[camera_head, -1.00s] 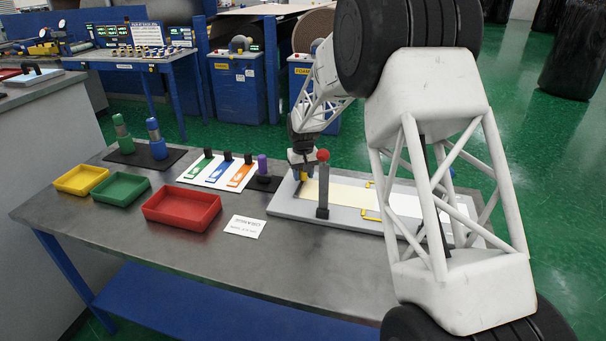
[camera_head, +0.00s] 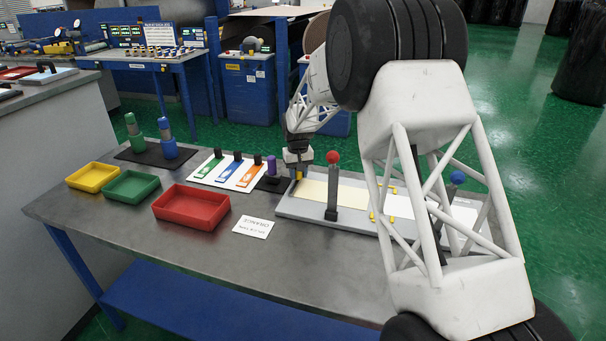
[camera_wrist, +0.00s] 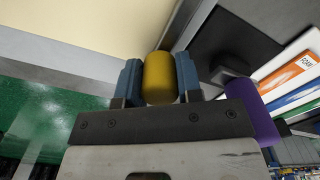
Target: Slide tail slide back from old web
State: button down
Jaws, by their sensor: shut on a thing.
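My gripper (camera_head: 298,174) is at the left end of the grey splice board (camera_head: 350,222). In the wrist view its two blue fingers (camera_wrist: 158,80) are shut on a yellow knob (camera_wrist: 158,78), one on each side. I take the knob to be the tail slide's handle; the slide's body is mostly hidden. The cream web (camera_head: 318,192) lies on the board to the right of the gripper, and it fills the upper left of the wrist view (camera_wrist: 95,28). A white web (camera_head: 400,206) lies further right, partly behind my arm.
A purple knob (camera_head: 271,166) stands close left of my gripper, beside the tape card (camera_head: 228,171). A red-topped post (camera_head: 332,185) stands at the board's front edge. Red (camera_head: 191,212), green (camera_head: 131,190) and yellow (camera_head: 92,182) trays sit left. The bench front is mostly clear.

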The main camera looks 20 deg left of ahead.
jog(key=shift+a, duration=0.25)
jog(key=c, duration=0.8)
grip_release()
jog(key=shift+r, duration=0.1)
jog(key=shift+r, duration=3.8)
